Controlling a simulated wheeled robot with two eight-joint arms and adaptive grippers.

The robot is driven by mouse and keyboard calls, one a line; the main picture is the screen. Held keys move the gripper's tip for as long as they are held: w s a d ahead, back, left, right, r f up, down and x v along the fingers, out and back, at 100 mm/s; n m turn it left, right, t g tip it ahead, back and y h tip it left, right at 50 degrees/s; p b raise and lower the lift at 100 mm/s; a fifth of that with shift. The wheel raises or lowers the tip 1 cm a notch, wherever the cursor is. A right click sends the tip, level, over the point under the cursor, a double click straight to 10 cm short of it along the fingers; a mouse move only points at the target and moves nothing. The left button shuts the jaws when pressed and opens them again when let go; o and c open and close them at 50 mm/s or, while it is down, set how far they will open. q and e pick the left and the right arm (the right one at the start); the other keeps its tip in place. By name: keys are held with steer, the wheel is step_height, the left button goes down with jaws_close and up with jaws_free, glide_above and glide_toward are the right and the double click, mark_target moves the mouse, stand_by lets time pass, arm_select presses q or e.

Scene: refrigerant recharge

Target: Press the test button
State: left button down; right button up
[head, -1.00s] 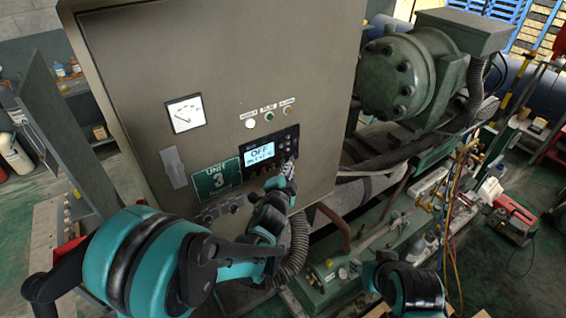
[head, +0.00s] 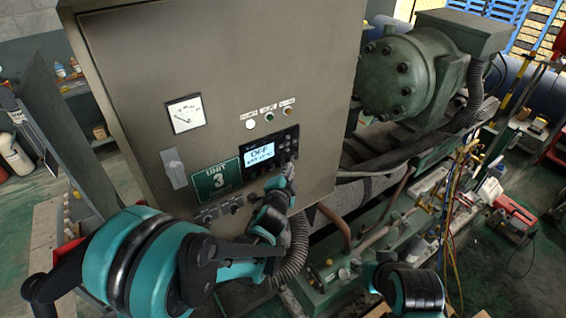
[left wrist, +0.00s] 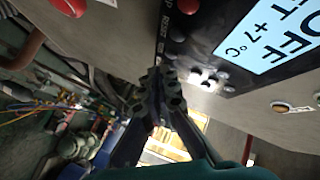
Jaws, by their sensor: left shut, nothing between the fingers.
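A dark controller (head: 249,174) with a lit display (head: 259,156) reading OFF is set in the grey cabinet door. Small buttons (head: 287,143) sit to the right of the display. The display also shows in the left wrist view (left wrist: 268,38), upside down, with +7°C. My left gripper (head: 289,172) is at the controller's lower right edge, fingers together and empty. In the left wrist view its fingertips (left wrist: 160,88) are close to the panel beside the buttons; contact cannot be told. No readable label marks the test button. My right gripper is not in view.
Indicator lamps (head: 269,116) and a gauge (head: 186,114) sit above the controller. A green Unit 3 plate (head: 217,180) and a handle (head: 174,168) are to its left. A green compressor (head: 402,75) with pipes and hoses stands right of the cabinet.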

arm_select(q)
steer(key=shift+w+a, duration=0.1)
stand_by(0.4)
steer(key=shift+w+a, duration=0.2)
steer(key=shift+w, duration=0.05)
steer(key=shift+w+a+b, duration=0.15)
steer(key=shift+w+b, duration=0.1)
steer(key=shift+b, duration=0.1)
stand_by(0.7)
steer(key=shift+s, duration=0.1)
steer(key=shift+s+d, duration=0.45)
steer(key=shift+s, duration=0.1)
steer(key=shift+s+d+b, duration=0.25)
steer(key=shift+s+d, duration=0.5)
steer(key=shift+s, duration=0.25)
steer(key=shift+s+d+b, duration=0.25)
steer(key=shift+s+d, duration=0.45)
steer(key=shift+s, duration=0.3)
